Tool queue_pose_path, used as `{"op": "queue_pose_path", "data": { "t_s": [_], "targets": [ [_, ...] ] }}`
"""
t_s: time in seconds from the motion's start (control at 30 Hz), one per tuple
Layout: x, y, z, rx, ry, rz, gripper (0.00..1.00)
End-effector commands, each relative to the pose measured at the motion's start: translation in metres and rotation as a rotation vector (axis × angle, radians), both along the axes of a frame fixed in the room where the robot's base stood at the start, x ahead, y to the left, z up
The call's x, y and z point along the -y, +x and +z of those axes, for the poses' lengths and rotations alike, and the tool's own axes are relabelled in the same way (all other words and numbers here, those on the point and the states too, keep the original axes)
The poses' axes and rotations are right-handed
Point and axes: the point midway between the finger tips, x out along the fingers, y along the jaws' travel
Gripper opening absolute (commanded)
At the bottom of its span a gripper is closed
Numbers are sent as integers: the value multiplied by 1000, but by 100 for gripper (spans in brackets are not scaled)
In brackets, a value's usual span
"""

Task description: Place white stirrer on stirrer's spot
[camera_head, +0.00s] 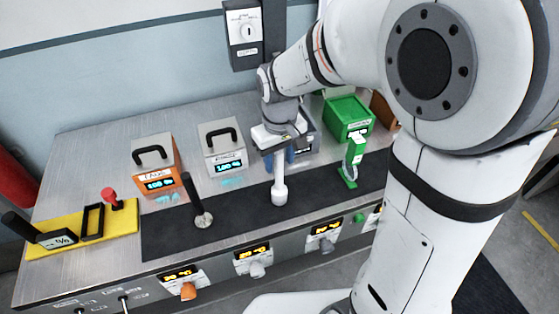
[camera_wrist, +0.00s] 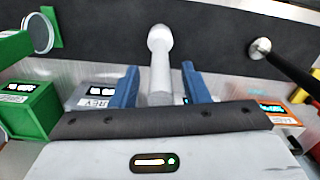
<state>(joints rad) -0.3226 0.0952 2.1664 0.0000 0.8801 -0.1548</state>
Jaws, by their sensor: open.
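The white stirrer (camera_head: 279,188) has a pale shaft and a thicker rounded end, which shows low over the black mat in the head view. In the wrist view the white stirrer (camera_wrist: 160,65) lies between the two blue fingers of my gripper (camera_wrist: 160,88), with visible gaps on both sides. My gripper (camera_head: 279,156) is open around the shaft's upper part. Whether the rounded end touches the mat cannot be told. I cannot tell which place is the stirrer's spot.
A dark stirrer (camera_head: 200,208) stands on the black mat (camera_head: 240,225) to the left. Orange (camera_head: 157,182), grey (camera_head: 224,165) and green (camera_head: 348,117) boxes line the back. A yellow tray (camera_head: 120,222) is at left.

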Motion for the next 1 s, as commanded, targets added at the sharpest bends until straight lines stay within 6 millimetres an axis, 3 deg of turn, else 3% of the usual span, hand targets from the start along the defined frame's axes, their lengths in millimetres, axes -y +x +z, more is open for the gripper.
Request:
{"op": "queue_pose_path", "data": {
  "t_s": [0.3, 0.5, 0.77, 0.87, 1.0],
  "targets": [
    [0, 1, 68, 6, 2, -1, 42],
    [0, 0, 98, 3, 1, -1, 42],
    [4, -2, 109, 5, 1, -10, 42],
    [20, -13, 109, 29, 9, -56, 42],
    [61, -46, 105, 100, 29, -188, 42]
  ]
}}
